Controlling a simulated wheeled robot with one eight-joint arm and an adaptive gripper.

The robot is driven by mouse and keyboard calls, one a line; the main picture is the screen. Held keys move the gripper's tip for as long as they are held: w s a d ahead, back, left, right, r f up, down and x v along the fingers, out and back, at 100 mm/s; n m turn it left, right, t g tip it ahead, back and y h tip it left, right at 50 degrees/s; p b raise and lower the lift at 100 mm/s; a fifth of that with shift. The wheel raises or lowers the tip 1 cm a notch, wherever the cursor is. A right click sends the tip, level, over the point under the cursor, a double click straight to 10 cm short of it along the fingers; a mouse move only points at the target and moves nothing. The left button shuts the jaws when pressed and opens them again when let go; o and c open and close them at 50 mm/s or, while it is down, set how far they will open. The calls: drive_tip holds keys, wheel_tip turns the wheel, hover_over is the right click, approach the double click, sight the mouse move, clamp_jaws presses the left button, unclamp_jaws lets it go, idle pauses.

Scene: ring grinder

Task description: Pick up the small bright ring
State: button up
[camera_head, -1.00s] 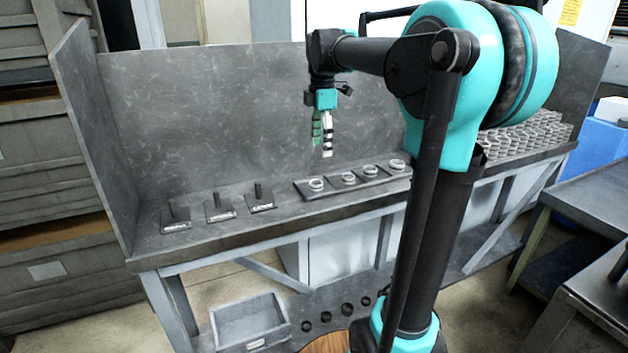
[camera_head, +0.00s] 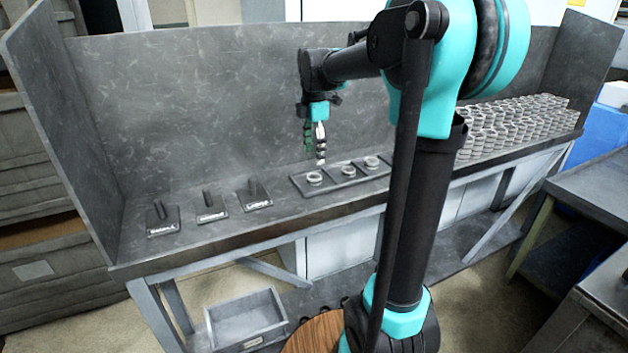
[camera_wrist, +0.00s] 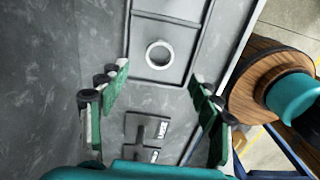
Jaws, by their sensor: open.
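Small bright metal rings sit on a dark tray (camera_head: 299,186) on the bench; three show in the head view, the left one (camera_head: 314,178), the middle one (camera_head: 348,170) and the right one (camera_head: 371,162). My gripper (camera_head: 314,158) is open and empty, pointing down above the tray near the left ring. In the wrist view one ring (camera_wrist: 159,54) lies flat in a tray compartment, ahead of and between the fingers of my open gripper (camera_wrist: 160,85), not touching them. I cannot tell which ring is the small one by size.
Three labelled stands with upright pegs, the left (camera_head: 161,219), middle (camera_head: 211,206) and right (camera_head: 254,195), stand left of the tray. Stacked rings (camera_head: 520,122) fill the bench's right end. Upright panels (camera_head: 60,130) close its back and sides. An open box (camera_head: 246,318) sits below.

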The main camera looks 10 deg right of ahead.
sight(313, 175)
drive_tip(key=shift+f, duration=3.9)
drive_tip(key=shift+c, duration=0.3)
drive_tip(key=c, duration=1.2)
